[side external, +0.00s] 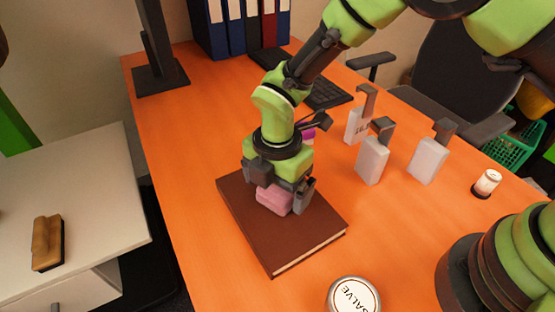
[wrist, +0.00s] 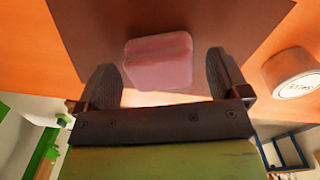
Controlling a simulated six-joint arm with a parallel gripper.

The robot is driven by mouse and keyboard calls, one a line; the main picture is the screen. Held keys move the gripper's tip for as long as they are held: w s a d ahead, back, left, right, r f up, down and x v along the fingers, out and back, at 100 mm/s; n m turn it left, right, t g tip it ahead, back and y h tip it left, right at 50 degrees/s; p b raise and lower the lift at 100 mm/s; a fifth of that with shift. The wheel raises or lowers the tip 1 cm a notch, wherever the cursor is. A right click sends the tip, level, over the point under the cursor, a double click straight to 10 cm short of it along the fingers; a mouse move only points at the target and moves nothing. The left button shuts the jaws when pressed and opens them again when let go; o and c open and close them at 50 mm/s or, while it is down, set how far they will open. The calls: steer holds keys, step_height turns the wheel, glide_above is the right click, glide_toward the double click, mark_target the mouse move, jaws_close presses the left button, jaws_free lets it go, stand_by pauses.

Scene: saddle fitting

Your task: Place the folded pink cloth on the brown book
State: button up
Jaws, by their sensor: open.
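The folded pink cloth (side external: 274,198) rests on the brown book (side external: 300,240), on its upper part in the side view. In the wrist view the cloth (wrist: 158,62) lies on the book's cover (wrist: 90,30), between and just beyond my two fingers. My gripper (side external: 285,195) is low over the book, right at the cloth. In the wrist view my gripper (wrist: 165,80) is open, with a gap between each finger and the cloth. Part of the cloth is hidden behind a finger in the side view.
A round salve tin (side external: 354,296) stands near the book's front corner. Several pale blocks with dark hooks (side external: 372,160) stand to the right, with a small white candle-like jar (side external: 486,184) beyond. A keyboard (side external: 327,93) and binders (side external: 240,25) are behind. The orange desk left of the book is clear.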

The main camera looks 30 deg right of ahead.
step_height(320, 180, up, 11)
stand_by(0.3)
steer(key=s+d+r+m+t+y, duration=0.1)
steer(key=s+d+r+m+t, duration=0.15)
steer(key=d+r+m, duration=0.4)
steer(key=s+d+r+m+t+y, duration=0.1)
steer(key=s+d+r+m, duration=0.2)
steer(key=d+r+m, duration=0.3)
steer(key=s+d+r+m+t, duration=0.3)
steer(key=s+d+m, duration=0.1)
steer(key=s+m, duration=0.7)
steer(key=m, duration=0.3)
steer(key=shift+s+d+t, duration=0.15)
steer(key=shift+d+t, duration=0.2)
steer(key=shift+d, duration=0.05)
